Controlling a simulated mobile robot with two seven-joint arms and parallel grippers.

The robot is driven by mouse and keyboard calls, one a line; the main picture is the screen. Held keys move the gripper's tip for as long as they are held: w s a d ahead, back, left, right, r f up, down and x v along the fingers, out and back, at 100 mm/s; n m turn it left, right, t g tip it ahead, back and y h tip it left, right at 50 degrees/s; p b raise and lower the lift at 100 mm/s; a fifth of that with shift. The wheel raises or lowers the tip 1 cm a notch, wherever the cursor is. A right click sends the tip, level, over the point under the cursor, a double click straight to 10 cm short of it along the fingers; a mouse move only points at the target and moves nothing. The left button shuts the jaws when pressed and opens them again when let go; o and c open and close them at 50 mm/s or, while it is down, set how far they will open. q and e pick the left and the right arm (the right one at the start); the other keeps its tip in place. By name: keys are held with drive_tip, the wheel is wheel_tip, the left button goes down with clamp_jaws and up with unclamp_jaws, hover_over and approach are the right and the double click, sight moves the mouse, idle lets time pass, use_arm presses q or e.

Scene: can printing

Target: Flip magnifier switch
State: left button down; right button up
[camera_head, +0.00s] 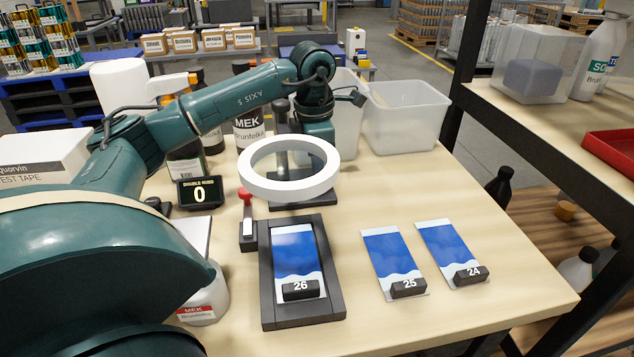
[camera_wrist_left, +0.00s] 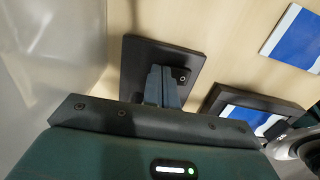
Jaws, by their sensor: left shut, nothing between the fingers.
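The magnifier (camera_head: 260,184) is a white ring over the table, with a dark post and a flat dark base (camera_head: 325,196). In the left wrist view the base (camera_wrist_left: 135,70) shows as a dark plate with a small round detail (camera_wrist_left: 183,78), perhaps the switch. My left gripper (camera_wrist_left: 162,84) is shut and empty, its fingers over that base close to the round detail; contact cannot be told. In the head view my left arm reaches over from the left and its wrist is behind the ring; the fingertips are hidden. My right gripper is out of view.
A dark frame (camera_head: 265,300) holds blue card 26, beside a red-handled lever (camera_head: 246,195). Cards 25 (camera_head: 394,258) and 24 (camera_head: 449,248) lie to the right. Translucent bins (camera_head: 405,128) and bottles (camera_head: 249,128) stand behind. The table's front right is clear.

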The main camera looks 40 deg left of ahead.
use_arm(q)
drive_tip(key=shift+g, duration=0.4)
drive_tip(key=shift+s+d+f, duration=0.15)
drive_tip(key=shift+s+f, duration=0.05)
drive_tip(key=shift+f, duration=0.45)
drive_tip(key=shift+s+d+f, duration=0.15)
drive_tip(key=shift+s+f, duration=0.05)
drive_tip(key=shift+f, duration=0.4)
drive_tip(key=shift+s+d+f, duration=0.15)
drive_tip(key=shift+s+f, duration=0.05)
drive_tip(key=shift+f, duration=0.45)
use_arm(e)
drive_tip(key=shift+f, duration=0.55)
use_arm(q)
drive_tip(key=r+p, duration=0.3)
drive_tip(key=shift+a+r, duration=0.25)
drive_tip(key=shift+r, duration=0.05)
drive_tip(key=shift+w+a+r+p, duration=0.1)
drive_tip(key=shift+w+r+p, duration=0.1)
drive_tip(key=shift+r+p, duration=0.45)
drive_tip(key=shift+a+r+p, duration=0.1)
drive_tip(key=shift+r+p, duration=0.8)
drive_tip(key=shift+r, duration=0.4)
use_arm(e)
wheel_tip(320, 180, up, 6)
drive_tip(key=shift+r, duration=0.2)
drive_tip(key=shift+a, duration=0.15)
